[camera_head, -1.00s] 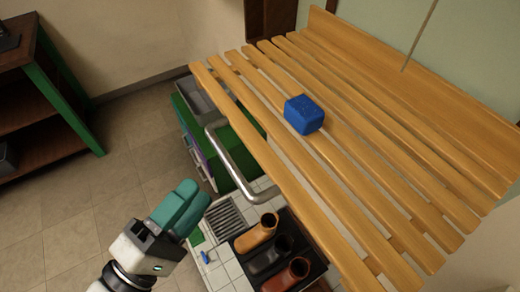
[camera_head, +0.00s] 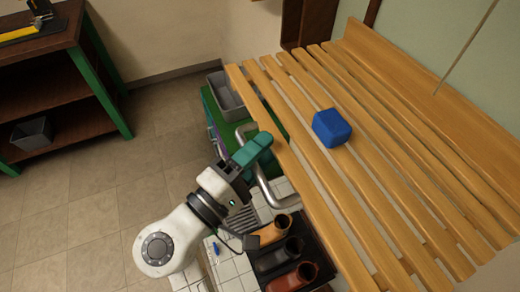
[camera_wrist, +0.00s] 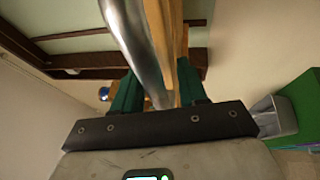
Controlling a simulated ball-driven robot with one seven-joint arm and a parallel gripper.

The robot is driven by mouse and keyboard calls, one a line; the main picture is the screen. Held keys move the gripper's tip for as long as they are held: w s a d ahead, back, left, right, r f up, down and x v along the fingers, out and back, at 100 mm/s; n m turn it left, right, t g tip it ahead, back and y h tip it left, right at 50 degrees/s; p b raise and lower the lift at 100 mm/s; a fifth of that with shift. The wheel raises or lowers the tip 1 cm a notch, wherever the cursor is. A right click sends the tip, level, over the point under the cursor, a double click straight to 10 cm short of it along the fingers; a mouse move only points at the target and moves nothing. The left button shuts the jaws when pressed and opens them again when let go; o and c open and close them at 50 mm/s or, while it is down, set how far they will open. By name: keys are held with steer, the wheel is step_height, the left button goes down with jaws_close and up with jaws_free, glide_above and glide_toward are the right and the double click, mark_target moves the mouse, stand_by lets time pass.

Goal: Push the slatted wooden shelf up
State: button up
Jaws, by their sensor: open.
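The slatted wooden shelf (camera_head: 385,170) runs from the wall at the upper right toward the front of the head view. A blue block (camera_head: 332,128) sits on its slats. My gripper (camera_head: 258,146) is at the left of the shelf's front slat, close to the curved metal bar (camera_head: 262,185) below it. In the wrist view my gripper (camera_wrist: 160,95) has its two green fingers apart. The metal bar (camera_wrist: 125,40) and a strip of the wooden shelf (camera_wrist: 165,50) show between and beyond the fingers. I cannot tell whether the fingers touch either.
Below the shelf, a dark tray (camera_head: 325,252) holds boots on a tiled top (camera_head: 232,268). A grey bin (camera_head: 226,95) and green cabinet stand behind. A dark bench with green legs (camera_head: 100,85) is at the left. The floor (camera_head: 80,215) between is clear.

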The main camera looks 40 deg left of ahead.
jaws_close()
steer(key=shift+r, duration=0.1)
stand_by(0.4)
